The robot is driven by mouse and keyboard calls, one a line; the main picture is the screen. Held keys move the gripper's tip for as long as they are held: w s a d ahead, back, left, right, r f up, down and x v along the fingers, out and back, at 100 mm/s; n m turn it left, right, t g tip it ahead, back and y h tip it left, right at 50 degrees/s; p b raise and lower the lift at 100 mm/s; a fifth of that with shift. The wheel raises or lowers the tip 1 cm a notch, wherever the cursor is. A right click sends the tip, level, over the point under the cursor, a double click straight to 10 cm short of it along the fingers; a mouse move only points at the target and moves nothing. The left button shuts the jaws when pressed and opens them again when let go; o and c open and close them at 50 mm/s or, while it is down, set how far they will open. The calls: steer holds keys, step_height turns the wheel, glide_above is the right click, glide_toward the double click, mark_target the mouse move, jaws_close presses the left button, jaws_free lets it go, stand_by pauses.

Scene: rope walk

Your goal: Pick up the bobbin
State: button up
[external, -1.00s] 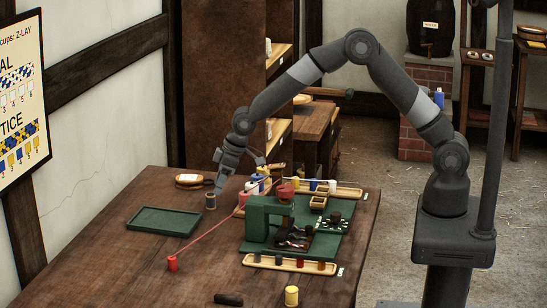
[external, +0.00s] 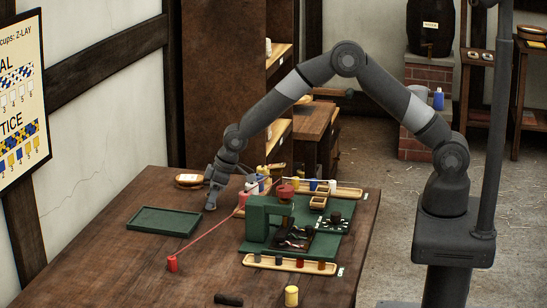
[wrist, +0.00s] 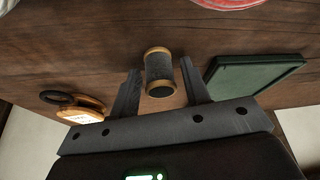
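The bobbin (wrist: 158,66) is a dark grey spool with tan ends, standing on the brown table. In the wrist view it lies between the two fingers of my gripper (wrist: 160,75), with a gap on each side. The gripper is open and does not visibly touch it. In the external view my gripper (external: 213,198) is down at the table, right of the green tray, and hides the bobbin.
The empty green tray (external: 164,208) lies left of my gripper; it also shows in the wrist view (wrist: 255,57). A red line (external: 210,228) runs to a red post (external: 172,264). The green machine (external: 258,215) stands to the right.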

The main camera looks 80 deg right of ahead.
steer(key=c, duration=0.8)
steer(key=shift+o, duration=0.2)
